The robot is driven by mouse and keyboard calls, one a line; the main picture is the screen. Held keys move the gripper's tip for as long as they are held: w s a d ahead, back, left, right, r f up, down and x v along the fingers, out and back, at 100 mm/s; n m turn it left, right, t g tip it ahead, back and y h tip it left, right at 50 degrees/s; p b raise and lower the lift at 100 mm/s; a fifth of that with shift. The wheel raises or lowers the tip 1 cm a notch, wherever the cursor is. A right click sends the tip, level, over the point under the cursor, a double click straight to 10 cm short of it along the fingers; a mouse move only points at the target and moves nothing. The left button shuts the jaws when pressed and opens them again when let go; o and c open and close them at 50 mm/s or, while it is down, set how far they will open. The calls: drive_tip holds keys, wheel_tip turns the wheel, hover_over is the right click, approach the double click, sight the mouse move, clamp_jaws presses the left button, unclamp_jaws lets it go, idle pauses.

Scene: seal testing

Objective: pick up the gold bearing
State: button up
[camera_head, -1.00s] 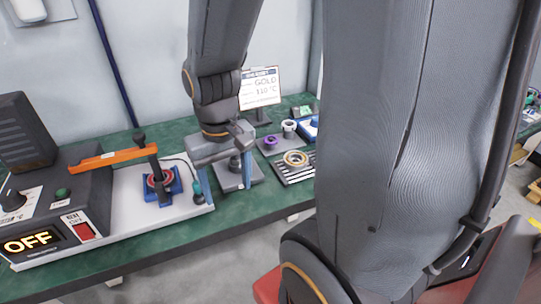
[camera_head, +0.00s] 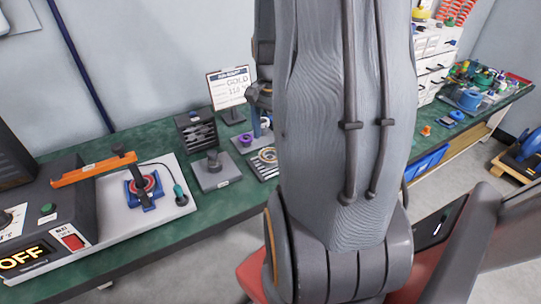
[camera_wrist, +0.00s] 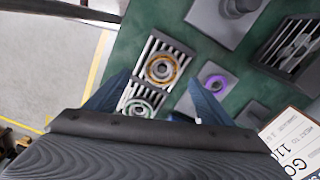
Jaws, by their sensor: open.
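The gold bearing (camera_wrist: 161,69) is a ring lying flat on a striped slotted rack (camera_wrist: 181,45) in the wrist view. The fingers look to be above the rack and apart from the bearing; the exact height is unclear.
A grey-green ring (camera_wrist: 139,107) lies on the same rack. A purple ring (camera_wrist: 215,83) sits on a grey plate nearby. A grey plate with a post (camera_head: 213,169), a dark slotted holder (camera_head: 196,130) and a sign reading GOLD (camera_head: 229,88) stand close by on the green table.

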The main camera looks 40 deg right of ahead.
sight(270, 156)
drive_tip(key=shift+w+f+p, duration=0.2)
drive_tip(key=shift+f+p, duration=0.45)
drive_tip(key=shift+f, duration=2)
drive_tip(key=c, duration=1.3)
drive_tip(key=shift+c, duration=0.2)
drive_tip(key=shift+r, duration=0.15)
wheel_tip(270, 156, up, 10)
drive_tip(key=b, duration=0.1)
